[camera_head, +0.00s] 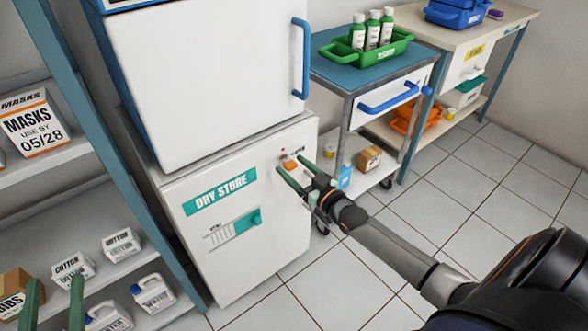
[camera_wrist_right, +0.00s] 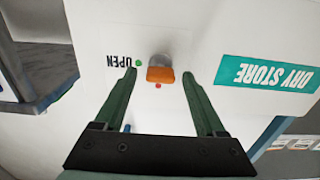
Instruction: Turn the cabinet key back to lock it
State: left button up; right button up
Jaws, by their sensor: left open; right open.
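The orange cabinet key (camera_head: 290,165) sits in the lock on the white DRY STORE cabinet door (camera_head: 262,243), near its upper right. In the right wrist view, the key (camera_wrist_right: 160,75) projects from a grey lock cylinder (camera_wrist_right: 157,60). A green dot (camera_wrist_right: 139,63) beside the OPEN label and a red dot (camera_wrist_right: 158,86) flank it. My right gripper (camera_wrist_right: 159,73) is open, its green fingertips on either side of the key with gaps visible; I cannot tell its depth from the door. My left gripper (camera_head: 55,281) is open and empty at the lower left, before the shelf. The cabinet door looks closed.
A white unit with a blue handle (camera_head: 301,60) stands on the cabinet. A blue-topped trolley (camera_head: 335,60) with a green tray (camera_head: 397,47) stands close to the right. Shelves with boxes (camera_head: 33,125) stand left. The tiled floor (camera_head: 500,185) at right is clear.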

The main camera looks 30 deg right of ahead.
jog(key=shift+w, duration=0.15)
grip_shut()
dwell(0.6)
